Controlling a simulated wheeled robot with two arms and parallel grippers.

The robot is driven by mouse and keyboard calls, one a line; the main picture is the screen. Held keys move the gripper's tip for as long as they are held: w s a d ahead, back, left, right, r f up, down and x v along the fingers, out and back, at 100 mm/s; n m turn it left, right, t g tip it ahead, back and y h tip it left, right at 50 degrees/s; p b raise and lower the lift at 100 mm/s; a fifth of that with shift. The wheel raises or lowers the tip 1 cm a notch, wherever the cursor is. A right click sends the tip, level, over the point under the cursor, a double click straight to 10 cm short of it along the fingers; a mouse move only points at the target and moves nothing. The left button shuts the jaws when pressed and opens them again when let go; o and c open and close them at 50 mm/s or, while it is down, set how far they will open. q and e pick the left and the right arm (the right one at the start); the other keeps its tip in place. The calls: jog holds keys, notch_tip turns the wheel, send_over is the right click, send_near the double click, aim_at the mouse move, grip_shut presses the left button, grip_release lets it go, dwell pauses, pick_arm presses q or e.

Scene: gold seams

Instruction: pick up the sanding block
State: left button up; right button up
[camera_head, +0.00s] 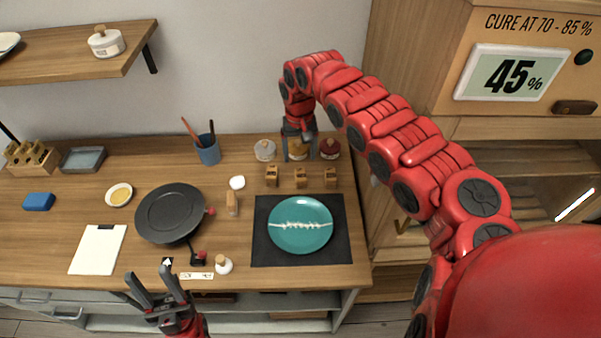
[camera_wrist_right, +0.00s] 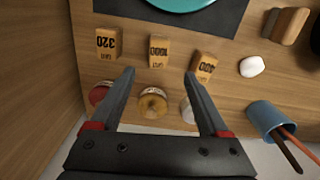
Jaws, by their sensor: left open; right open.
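Three small wooden blocks with printed numbers stand in a row behind the dark mat. In the right wrist view they are the block marked 320 (camera_wrist_right: 107,43), the middle block (camera_wrist_right: 159,51), its number hard to read, and the block marked 400 (camera_wrist_right: 203,66). In the head view the row shows as a left block (camera_head: 272,176), a middle block (camera_head: 300,178) and a right block (camera_head: 330,178). My right gripper (camera_head: 299,152) is open and empty, pointing down over the jars beside the row. My left gripper (camera_head: 148,273) is open and empty at the table's front edge.
Three lidded jars, including a red one (camera_head: 330,149), stand behind the blocks. A teal plate (camera_head: 300,236) lies on the dark mat (camera_head: 262,255).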

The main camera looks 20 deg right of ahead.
aim_at(301, 172)
notch_tip(301, 172, down, 4)
jog(key=shift+s+r+p, duration=0.1)
jog(key=shift+r+p, duration=0.15)
jog(key=shift+p, duration=0.1)
jog(key=shift+f+p, duration=0.4)
jog(key=shift+f, duration=0.15)
notch_tip(301, 172, down, 3)
jog(key=shift+f+p, duration=0.2)
jog(key=shift+p, duration=0.35)
jog(key=shift+d+f, duration=0.15)
jog(key=shift+f, duration=0.4)
grip_shut()
